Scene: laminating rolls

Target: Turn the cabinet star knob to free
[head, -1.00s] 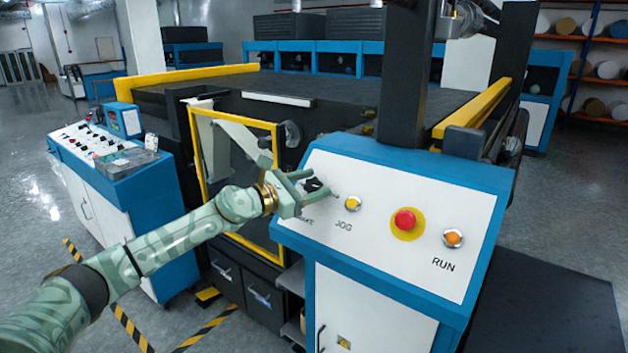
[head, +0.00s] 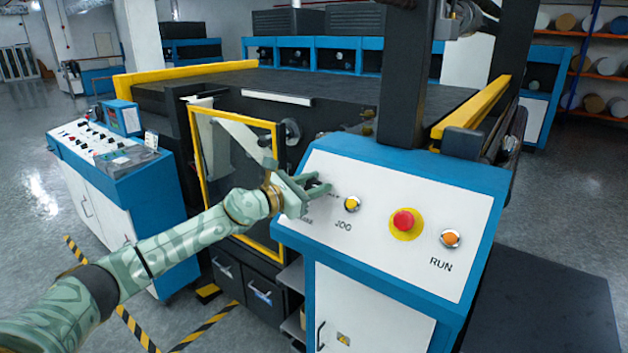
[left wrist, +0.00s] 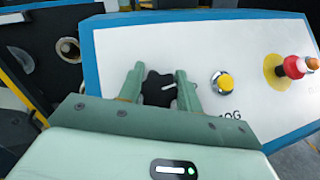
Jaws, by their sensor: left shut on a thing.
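The black star knob (left wrist: 158,88) sits on the white face of the blue-framed control cabinet (head: 375,262). In the left wrist view it is between the two fingers of my left gripper (left wrist: 160,86), and a white pointer mark shows on it, slanting slightly. In the head view my left gripper (head: 318,187) is shut on the knob, and its fingers hide most of the knob. The lettering beside the knob is partly covered. My right gripper is not clearly in view.
To the right of the knob are the yellow JOG button (head: 352,204), the red emergency stop (head: 404,221) and the orange RUN button (head: 451,239). A yellow-framed door (head: 278,190) stands left of the cabinet. Another console (head: 108,160) is at far left.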

